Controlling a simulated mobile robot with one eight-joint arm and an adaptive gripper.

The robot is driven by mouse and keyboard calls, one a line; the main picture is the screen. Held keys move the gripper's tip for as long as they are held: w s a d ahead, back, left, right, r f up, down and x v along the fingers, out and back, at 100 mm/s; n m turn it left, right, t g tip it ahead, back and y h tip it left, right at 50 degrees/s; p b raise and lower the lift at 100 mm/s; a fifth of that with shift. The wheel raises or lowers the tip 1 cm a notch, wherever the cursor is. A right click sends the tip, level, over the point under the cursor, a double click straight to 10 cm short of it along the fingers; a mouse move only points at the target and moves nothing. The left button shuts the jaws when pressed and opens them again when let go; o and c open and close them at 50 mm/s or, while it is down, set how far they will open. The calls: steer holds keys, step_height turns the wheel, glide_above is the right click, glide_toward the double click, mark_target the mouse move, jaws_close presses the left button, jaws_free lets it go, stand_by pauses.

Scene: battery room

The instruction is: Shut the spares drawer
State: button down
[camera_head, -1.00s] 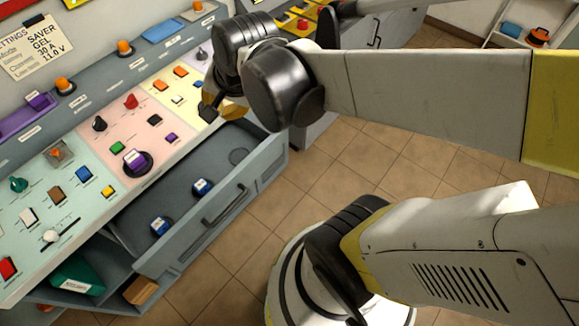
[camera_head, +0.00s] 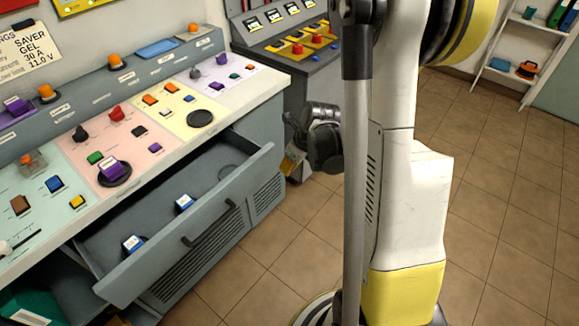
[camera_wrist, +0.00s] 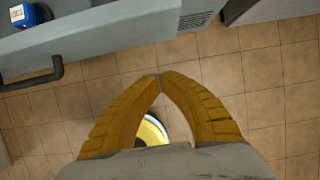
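The spares drawer (camera_head: 245,178) is pulled out from under the grey control counter, with a dark bar handle (camera_head: 207,224) on its front. Two small blue-and-white blocks (camera_head: 184,204) lie inside it. My gripper (camera_head: 290,167) is just beyond the drawer's far right corner, apart from it and partly hidden by my own arm. In the wrist view my gripper's yellow fingers (camera_wrist: 158,77) meet at the tips with nothing between them, over the floor. The drawer front (camera_wrist: 130,25) and handle (camera_wrist: 45,72) show above and left of the fingertips there.
The counter top (camera_head: 130,135) carries several coloured knobs and buttons. An open lower compartment with a green item (camera_head: 38,308) is at bottom left. A second console (camera_head: 290,50) stands behind. Tiled floor (camera_head: 285,255) is clear in front of the drawer.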

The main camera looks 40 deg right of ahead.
mark_target(274, 169)
steer(key=shift+w+a+f+b, duration=0.3)
steer(key=shift+w+f+b, duration=0.25)
steer(key=shift+w+f, duration=0.35)
steer(key=shift+w+a+f+b, duration=0.25)
steer(key=shift+w+f+b, duration=0.4)
steer(key=shift+w, duration=0.3)
steer(key=shift+w+a+f+b, duration=0.3)
steer(key=shift+w+f+b, duration=0.15)
steer(key=shift+w+f, duration=0.45)
steer(key=shift+w, duration=0.1)
